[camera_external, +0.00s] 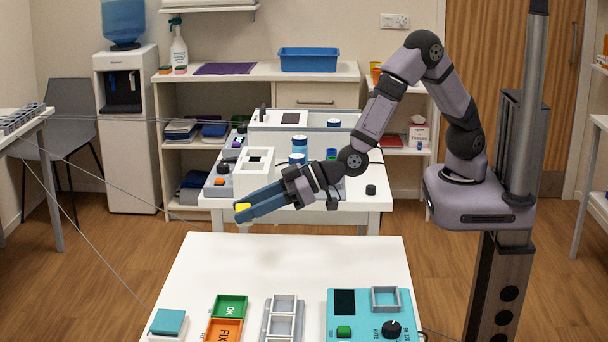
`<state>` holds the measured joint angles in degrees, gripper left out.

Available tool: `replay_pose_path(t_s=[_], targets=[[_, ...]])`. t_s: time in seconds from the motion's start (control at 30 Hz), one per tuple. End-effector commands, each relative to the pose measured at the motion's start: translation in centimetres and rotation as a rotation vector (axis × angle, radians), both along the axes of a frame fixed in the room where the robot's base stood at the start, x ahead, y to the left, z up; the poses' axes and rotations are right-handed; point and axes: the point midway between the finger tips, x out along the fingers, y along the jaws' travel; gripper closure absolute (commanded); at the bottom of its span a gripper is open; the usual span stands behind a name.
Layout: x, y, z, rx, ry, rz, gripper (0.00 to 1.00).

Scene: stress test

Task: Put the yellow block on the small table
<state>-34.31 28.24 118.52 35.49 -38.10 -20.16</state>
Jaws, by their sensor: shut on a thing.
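The yellow block (243,208) is held at the tips of my gripper (246,210), whose blue fingers are shut on it. The gripper reaches to the left and slightly down. In the picture it lies just above the far edge of the white table (210,262) in the foreground. A second white table (345,193) stands behind it, with equipment on it. I cannot tell from this view which one is the small table, nor how high the block is above either surface.
The front table carries a teal block (169,322), green and orange trays (229,307), a grey divided rack (283,315) and a teal device (365,318) along its near side. Its far half is clear. Thin cables cross the left side. A water dispenser (125,150) stands at the back left.

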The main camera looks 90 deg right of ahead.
Motion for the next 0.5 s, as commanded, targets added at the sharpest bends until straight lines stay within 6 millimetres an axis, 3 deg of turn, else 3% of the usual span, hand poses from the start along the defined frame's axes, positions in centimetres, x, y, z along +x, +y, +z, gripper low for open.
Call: replay_pose_path(t_s=[0.03,0.3,0.5], targets=[[0.0,0.0,1.2,0.000,-0.001,0.000,0.83],[0.0,0.0,5.1,0.000,-0.001,0.000,0.83],[0.0,0.0,6.3,0.000,0.000,0.000,0.83]])
